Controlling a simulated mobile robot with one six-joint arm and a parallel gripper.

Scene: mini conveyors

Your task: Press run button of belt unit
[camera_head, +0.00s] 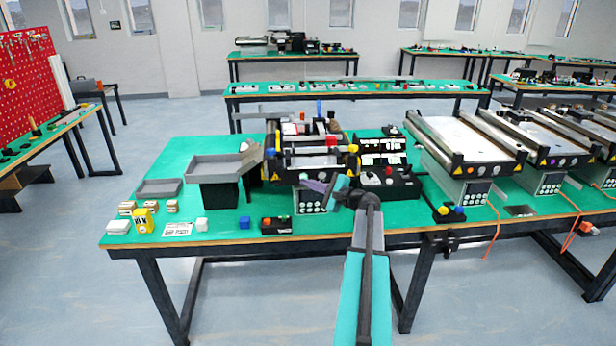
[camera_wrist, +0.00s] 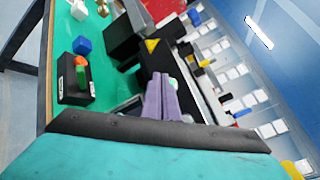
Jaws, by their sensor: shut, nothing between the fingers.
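My gripper (camera_head: 316,187) is shut and empty, its purple fingers in front of the middle belt unit (camera_head: 314,160). It also shows in the wrist view (camera_wrist: 163,95), its fingers pointing up the picture. The unit's grey control panel (camera_head: 309,206) with several round buttons is just below the fingers, partly hidden by my arm. A black button box (camera_head: 277,225) with a green and an orange-red button stands at the table's front edge. In the wrist view the box (camera_wrist: 75,92) is left of my fingers, clearly apart. I cannot tell which button is the run button.
Left of the unit is a grey tray (camera_head: 213,169) on a black base. A blue cube (camera_head: 244,222), a white cube (camera_head: 201,224) and a yellow item (camera_head: 144,221) lie in front. A black block (camera_head: 388,185) with knobs and more belt units (camera_head: 463,140) stand right.

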